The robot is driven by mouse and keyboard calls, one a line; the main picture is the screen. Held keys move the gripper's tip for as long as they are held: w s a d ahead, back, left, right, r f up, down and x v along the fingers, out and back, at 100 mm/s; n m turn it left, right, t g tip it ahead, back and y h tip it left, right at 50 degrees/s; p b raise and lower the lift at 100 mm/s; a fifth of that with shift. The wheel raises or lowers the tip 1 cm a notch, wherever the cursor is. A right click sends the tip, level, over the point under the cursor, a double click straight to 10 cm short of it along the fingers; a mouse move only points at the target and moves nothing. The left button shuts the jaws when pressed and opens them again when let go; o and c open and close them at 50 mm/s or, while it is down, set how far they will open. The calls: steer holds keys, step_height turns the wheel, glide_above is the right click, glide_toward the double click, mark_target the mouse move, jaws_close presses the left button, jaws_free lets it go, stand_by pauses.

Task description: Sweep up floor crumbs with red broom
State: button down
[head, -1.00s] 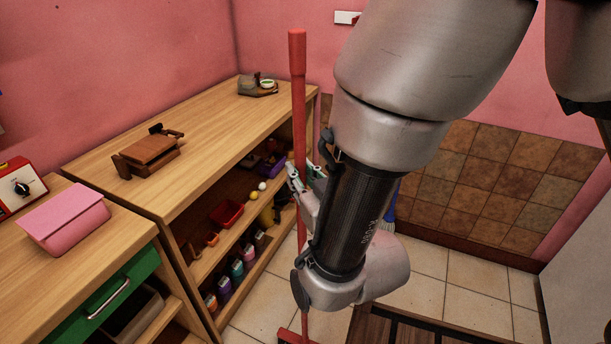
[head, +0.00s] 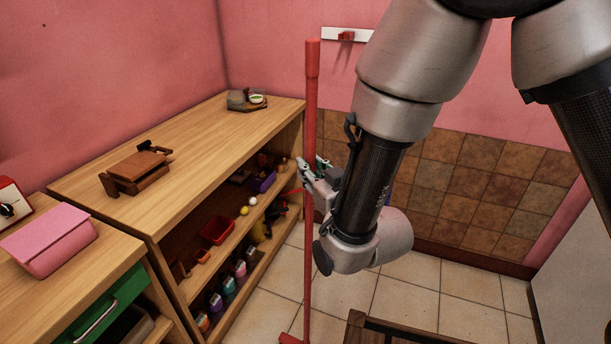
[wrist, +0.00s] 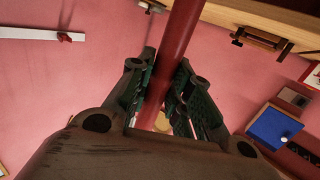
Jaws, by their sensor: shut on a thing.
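The red broom (head: 312,110) stands upright in front of the shelf. Its long handle rises above the shelf top, and its red foot (head: 291,339) shows at the bottom edge of the head view. My gripper (head: 314,180) is shut on the handle around its middle. In the wrist view the handle (wrist: 177,50) runs between the two fingers of my gripper (wrist: 167,95). No crumbs can be made out on the floor, and the broom's lower end is mostly cut off by the frame.
The open wooden shelf (head: 200,135) stands left, holding a red bin (head: 217,231) and several small items. A pink box (head: 48,240) sits on the nearer cabinet. A dark wooden frame (head: 420,332) stands at the bottom. Tiled floor (head: 405,290) is clear in the middle.

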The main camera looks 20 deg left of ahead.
steer(key=w+d, duration=0.2)
steer(key=w, duration=0.6)
steer(key=w+d, duration=0.3)
steer(key=w, duration=0.5)
steer(key=shift+w+f, duration=0.15)
steer(key=shift+w, duration=0.2)
steer(key=s+a, duration=0.3)
steer(key=s, duration=1.2)
steer(key=s+a, duration=0.4)
steer(key=s, duration=1.2)
stand_by(0.9)
steer(key=shift+a, duration=0.1)
